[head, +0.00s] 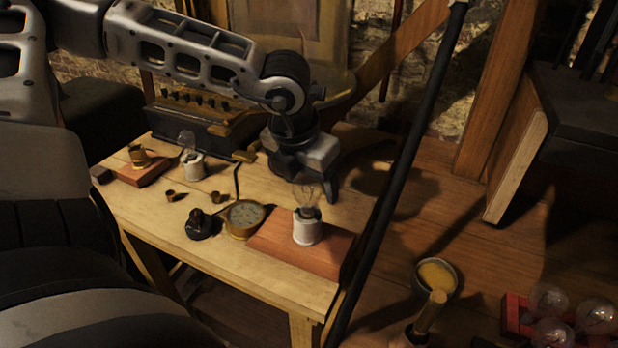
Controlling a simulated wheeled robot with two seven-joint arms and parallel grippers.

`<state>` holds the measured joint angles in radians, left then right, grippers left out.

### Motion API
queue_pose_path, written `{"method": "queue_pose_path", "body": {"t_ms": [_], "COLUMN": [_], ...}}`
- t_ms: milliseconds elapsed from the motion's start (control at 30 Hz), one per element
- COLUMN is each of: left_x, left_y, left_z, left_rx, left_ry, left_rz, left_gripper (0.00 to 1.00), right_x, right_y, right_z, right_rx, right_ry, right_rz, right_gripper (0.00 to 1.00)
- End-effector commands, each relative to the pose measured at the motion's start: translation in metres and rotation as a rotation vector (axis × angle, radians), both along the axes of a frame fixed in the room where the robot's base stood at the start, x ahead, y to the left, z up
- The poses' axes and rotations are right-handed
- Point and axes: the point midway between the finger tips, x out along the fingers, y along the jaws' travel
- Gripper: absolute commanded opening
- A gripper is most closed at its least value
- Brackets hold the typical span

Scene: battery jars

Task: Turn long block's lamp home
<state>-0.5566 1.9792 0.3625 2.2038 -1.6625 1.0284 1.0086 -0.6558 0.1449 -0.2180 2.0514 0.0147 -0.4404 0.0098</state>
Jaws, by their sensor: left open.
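The long block (270,252) is a reddish wooden slab at the front right of the wooden table. A white lamp socket (306,230) stands upright on it, with a clear glass bulb (307,208) in its top. My left gripper (308,185) points down right above this bulb. It is open, with one finger showing to the bulb's right and the other hard to make out. The bulb's upper part lies close under the jaws; I cannot tell whether they touch it or how far it is screwed in. My right gripper is not in view.
A round gauge (246,218) and a black knob (203,224) stand left of the long block. A second lamp (191,164) and a short block (143,172) are farther back. A dark pole (400,190) slants past the table's right end. Loose bulbs (597,314) lie lower right.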

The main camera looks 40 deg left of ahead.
Motion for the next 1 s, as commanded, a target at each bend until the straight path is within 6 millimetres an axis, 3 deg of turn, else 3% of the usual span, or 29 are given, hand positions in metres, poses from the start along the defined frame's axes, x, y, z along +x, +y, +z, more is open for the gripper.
{"method": "queue_pose_path", "body": {"t_ms": [267, 433, 467, 700, 1000], "left_x": [0.000, 0.000, 0.000, 0.000, 0.000], "left_y": [0.000, 0.000, 0.000, 0.000, -0.002], "left_z": [-0.001, 0.000, 0.000, -0.001, -0.001], "left_rx": [0.000, 0.000, 0.000, -0.001, -0.002], "left_ry": [0.000, 0.000, 0.000, 0.000, -0.002], "left_rz": [0.000, 0.000, 0.000, -0.044, -0.420], "left_gripper": [0.69, 0.22, 0.20, 0.20, 0.20], "right_x": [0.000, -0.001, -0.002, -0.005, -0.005], "right_y": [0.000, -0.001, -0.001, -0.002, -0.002], "right_z": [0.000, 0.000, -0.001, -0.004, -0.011], "right_rx": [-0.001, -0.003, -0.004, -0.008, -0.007], "right_ry": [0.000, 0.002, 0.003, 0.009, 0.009], "right_rz": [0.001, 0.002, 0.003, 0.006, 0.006], "right_gripper": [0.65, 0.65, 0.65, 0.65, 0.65]}}
